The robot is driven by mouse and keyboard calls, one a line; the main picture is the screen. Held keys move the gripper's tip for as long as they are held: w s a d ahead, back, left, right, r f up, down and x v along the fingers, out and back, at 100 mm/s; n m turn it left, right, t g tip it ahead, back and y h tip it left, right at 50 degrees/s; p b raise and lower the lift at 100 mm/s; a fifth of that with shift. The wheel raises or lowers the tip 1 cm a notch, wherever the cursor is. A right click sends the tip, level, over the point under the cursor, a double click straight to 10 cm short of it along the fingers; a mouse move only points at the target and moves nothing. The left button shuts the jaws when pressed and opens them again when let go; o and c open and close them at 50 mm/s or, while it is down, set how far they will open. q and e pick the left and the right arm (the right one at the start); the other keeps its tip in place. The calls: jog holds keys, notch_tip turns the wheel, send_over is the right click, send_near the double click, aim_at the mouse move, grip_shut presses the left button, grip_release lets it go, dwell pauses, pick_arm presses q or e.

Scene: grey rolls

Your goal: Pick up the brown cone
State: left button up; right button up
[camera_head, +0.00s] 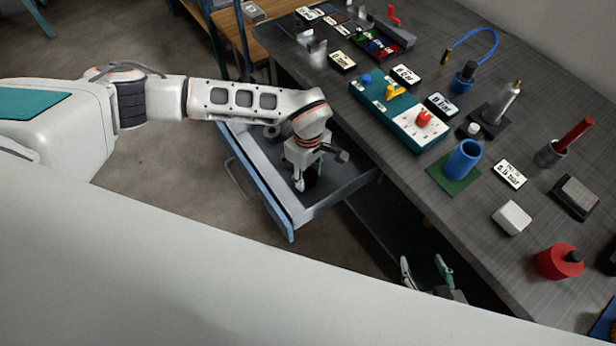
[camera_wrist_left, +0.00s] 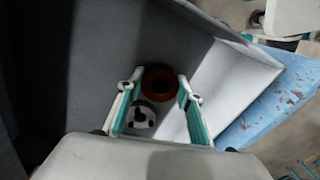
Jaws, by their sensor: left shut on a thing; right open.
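The brown cone (camera_wrist_left: 159,80) shows from above in the left wrist view as a dark orange-brown ring with a dark middle, inside the open drawer. My left gripper (camera_wrist_left: 160,90) is shut on it, one fingertip at each side. In the head view my left gripper (camera_head: 310,180) reaches down into the drawer (camera_head: 335,190), and the cone is mostly hidden by the fingers and shadow. My right gripper (camera_head: 424,268) is open and empty, low beside the table's front edge.
The drawer walls stand around my left gripper. The dark tabletop (camera_head: 450,190) above holds a teal-and-white box (camera_head: 420,140), a blue cup (camera_head: 463,160) and a red cylinder (camera_head: 558,263).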

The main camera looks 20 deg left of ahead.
pick_arm(q)
jog(key=shift+r, duration=0.15)
notch_tip(320, 180, up, 20)
jog(key=shift+p, duration=0.3)
dwell(0.4)
